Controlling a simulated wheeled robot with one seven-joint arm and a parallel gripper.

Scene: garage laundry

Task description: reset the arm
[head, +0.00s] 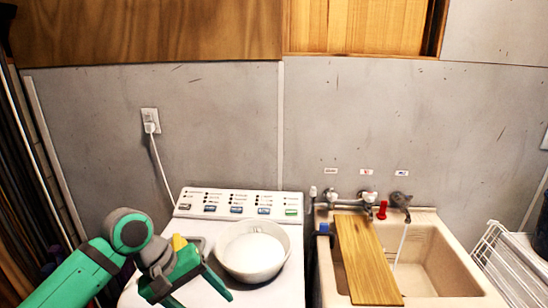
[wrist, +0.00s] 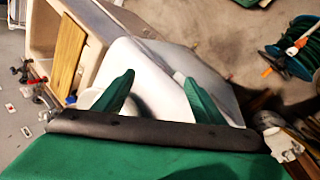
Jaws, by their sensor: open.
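My gripper (head: 204,299) is at the lower left of the head view, over the left part of the white washing machine (head: 240,200). Its two green fingers are spread apart with nothing between them, which also shows in the wrist view (wrist: 160,77). A white bowl (head: 254,252) stands on the machine, just right of my gripper. My arm is bent and comes in from the lower left corner.
A beige sink (head: 440,262) stands right of the machine, with a wooden board (head: 366,262) across its left part. Taps (head: 367,197) are on the wall behind it. A white wire rack (head: 490,245) is at far right. A hose reel (wrist: 292,58) lies on the floor.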

